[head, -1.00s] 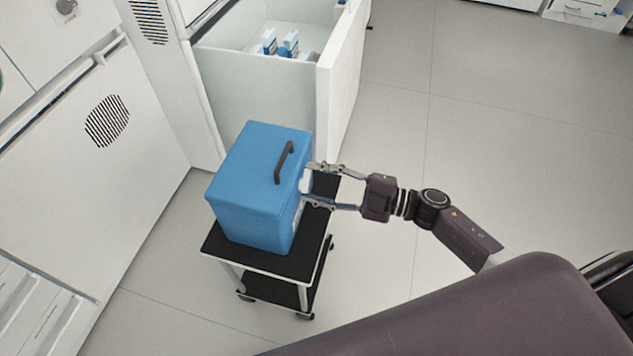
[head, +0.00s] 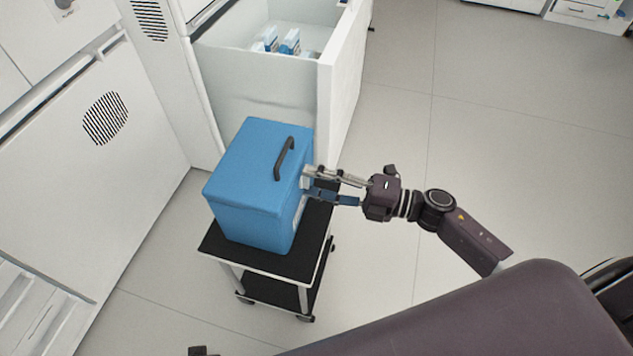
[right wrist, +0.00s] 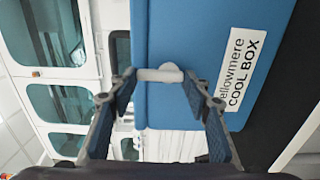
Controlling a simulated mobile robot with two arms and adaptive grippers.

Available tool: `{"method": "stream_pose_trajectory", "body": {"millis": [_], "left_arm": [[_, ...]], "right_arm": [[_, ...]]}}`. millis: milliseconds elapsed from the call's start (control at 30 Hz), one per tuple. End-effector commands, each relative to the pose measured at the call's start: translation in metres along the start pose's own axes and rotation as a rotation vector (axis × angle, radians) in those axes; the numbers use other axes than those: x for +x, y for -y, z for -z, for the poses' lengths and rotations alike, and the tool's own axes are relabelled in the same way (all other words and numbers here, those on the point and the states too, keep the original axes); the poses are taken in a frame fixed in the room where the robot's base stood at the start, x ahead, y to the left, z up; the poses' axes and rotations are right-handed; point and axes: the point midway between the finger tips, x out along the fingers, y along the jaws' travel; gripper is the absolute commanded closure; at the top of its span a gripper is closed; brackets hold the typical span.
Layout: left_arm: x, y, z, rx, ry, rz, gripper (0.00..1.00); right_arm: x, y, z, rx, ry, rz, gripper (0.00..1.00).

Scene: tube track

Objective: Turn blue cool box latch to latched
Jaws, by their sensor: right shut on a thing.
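The blue cool box (head: 254,190) sits closed on a black-topped cart, with a dark handle (head: 284,158) on its lid. In the right wrist view its side (right wrist: 205,60) carries a white label reading "COOL BOX". A pale latch (right wrist: 160,75) is on that side, at the seam between lid and body. My right gripper (head: 307,183) is at the box's right side. In the right wrist view its fingertips (right wrist: 160,79) are at the two ends of the latch, shut on it. The latch is hidden by the fingers in the head view. My left gripper is not in view.
The cart's black top (head: 303,243) extends a little past the box. An open white drawer (head: 265,85) with small boxes stands close behind. A white cabinet (head: 85,180) is at left. The floor (head: 480,150) on the right is clear.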

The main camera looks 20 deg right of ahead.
Motion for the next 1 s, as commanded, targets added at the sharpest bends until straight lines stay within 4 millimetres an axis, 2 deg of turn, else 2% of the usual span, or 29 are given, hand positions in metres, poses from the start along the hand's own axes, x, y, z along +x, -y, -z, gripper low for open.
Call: {"method": "stream_pose_trajectory", "body": {"millis": [467, 500, 633, 1000], "left_arm": [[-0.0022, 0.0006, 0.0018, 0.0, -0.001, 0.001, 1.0], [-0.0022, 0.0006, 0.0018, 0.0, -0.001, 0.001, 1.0], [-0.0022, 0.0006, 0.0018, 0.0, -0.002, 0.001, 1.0], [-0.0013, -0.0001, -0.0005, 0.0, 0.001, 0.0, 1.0]], "right_arm": [[-0.0004, 0.0013, 0.0006, -0.015, -0.001, 0.003, 0.8], [-0.0004, 0.0013, 0.0006, -0.016, -0.001, 0.003, 0.52], [-0.0003, 0.0011, 0.0005, -0.014, -0.001, 0.002, 0.38], [-0.0055, 0.0011, 0.0001, -0.012, 0.001, 0.002, 0.38]]}}
